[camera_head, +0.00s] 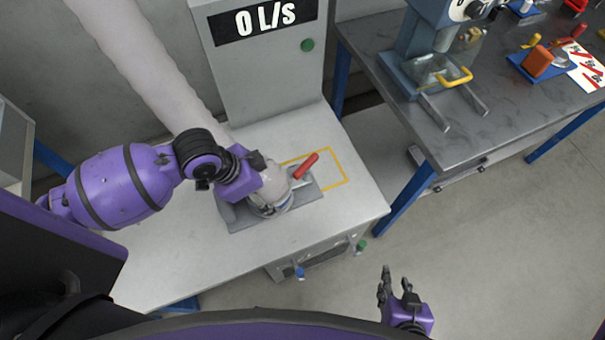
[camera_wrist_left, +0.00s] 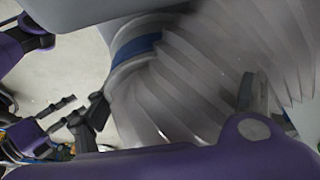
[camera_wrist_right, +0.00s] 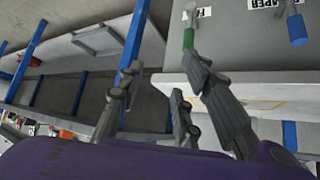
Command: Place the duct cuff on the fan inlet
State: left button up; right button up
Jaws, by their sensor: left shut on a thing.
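The pale ribbed duct (camera_head: 150,60) comes down from the upper left, behind my left arm. Its end, the duct cuff (camera_head: 270,181), is over the fan inlet (camera_head: 270,209) on the grey plate; whether it is fully seated I cannot tell. My left gripper (camera_head: 265,178) is shut on the cuff. In the left wrist view my left gripper (camera_wrist_left: 175,108) has a finger on either side of the ribbed duct (camera_wrist_left: 175,85), beside a collar with a blue band (camera_wrist_left: 137,46). My right gripper (camera_head: 398,288) is open and empty, off the bench's front.
The light bench (camera_head: 345,200) carries a cabinet (camera_head: 265,75) reading "0 L/S" with a green button. Its front has a blue knob (camera_head: 299,272) and a green knob (camera_head: 361,245). A dark workbench (camera_head: 490,110) with a press stands at right.

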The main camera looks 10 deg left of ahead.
pick_arm(q)
jog(key=w+d+f, duration=0.1)
jog(key=w+f, duration=0.2)
jog(key=w, duration=0.1)
jog(key=w+d+f, duration=0.2)
jog(key=w+f, duration=0.1)
jog(key=w, duration=0.1)
jog(key=w+d+f+b, duration=0.1)
jog(key=w+f, duration=0.3)
jog(key=w, duration=0.1)
jog(key=shift+d, duration=0.25)
notch_tip(320, 180, down, 3)
jog(key=shift+r, duration=0.2)
jog(key=shift+f+b, duration=0.2)
jog(key=shift+b, duration=0.1)
jog(key=shift+a+r, duration=0.1)
pick_arm(e)
jog(key=shift+s+d+f, duration=0.15)
jog(key=shift+s+f, duration=0.2)
jog(key=shift+f, duration=0.35)
pick_arm(q)
jog(key=shift+f, duration=0.25)
jog(key=o, duration=1.4)
pick_arm(e)
jog(key=shift+d+f, duration=0.1)
